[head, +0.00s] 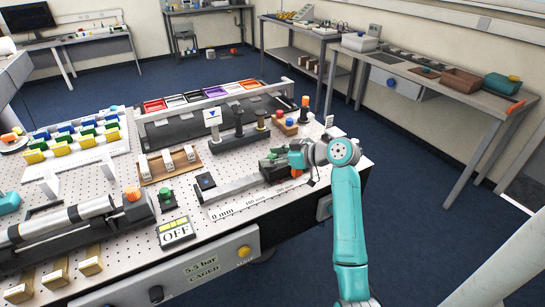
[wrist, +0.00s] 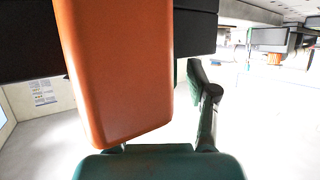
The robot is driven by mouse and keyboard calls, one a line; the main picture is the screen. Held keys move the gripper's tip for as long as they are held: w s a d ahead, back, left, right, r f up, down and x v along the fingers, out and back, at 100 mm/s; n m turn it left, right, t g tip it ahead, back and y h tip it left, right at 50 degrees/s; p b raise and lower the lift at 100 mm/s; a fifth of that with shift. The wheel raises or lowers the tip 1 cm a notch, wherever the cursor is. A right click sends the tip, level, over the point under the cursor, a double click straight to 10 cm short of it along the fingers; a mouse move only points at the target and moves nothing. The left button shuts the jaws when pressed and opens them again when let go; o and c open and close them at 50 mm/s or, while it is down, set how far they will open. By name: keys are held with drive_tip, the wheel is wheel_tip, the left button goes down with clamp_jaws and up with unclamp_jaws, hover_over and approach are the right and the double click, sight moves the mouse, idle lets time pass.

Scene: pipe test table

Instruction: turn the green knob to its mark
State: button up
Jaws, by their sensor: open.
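A green knob (head: 167,194) stands on a dark base near the front of the white pegboard table (head: 205,170), in the head view. No mark for it can be made out at this size. My gripper (head: 272,163) is to the right of the knob and apart from it, low over a grey rail beside a ruler scale. In the wrist view one dark finger of my gripper (wrist: 180,110) shows at the right. A large orange block (wrist: 115,70) close to the lens hides the left side. The green knob cannot be identified in the wrist view.
Dark posts (head: 238,127) stand behind my gripper. Blue floor lies right of the table.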

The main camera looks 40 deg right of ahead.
clamp_jaws()
drive_tip(key=shift+m+h, duration=0.4)
drive_tip(key=shift+h, duration=0.1)
drive_tip(key=m+h, duration=0.3)
drive_tip(key=shift+a+t, duration=0.15)
drive_tip(key=shift+t, duration=0.25)
drive_tip(key=m+h, duration=0.2)
drive_tip(key=h, duration=0.1)
drive_tip(key=m+g+h, duration=0.1)
drive_tip(key=m+h, duration=0.2)
drive_tip(key=shift+g+h, duration=0.3)
drive_tip(key=m+g+h, duration=0.3)
drive_tip(key=m+h, duration=0.1)
drive_tip(key=m, duration=0.1)
drive_tip(key=shift+w, duration=0.1)
drive_tip(key=m+g+h, duration=0.2)
drive_tip(key=m+g, duration=0.2)
drive_tip(key=shift+g, duration=0.3)
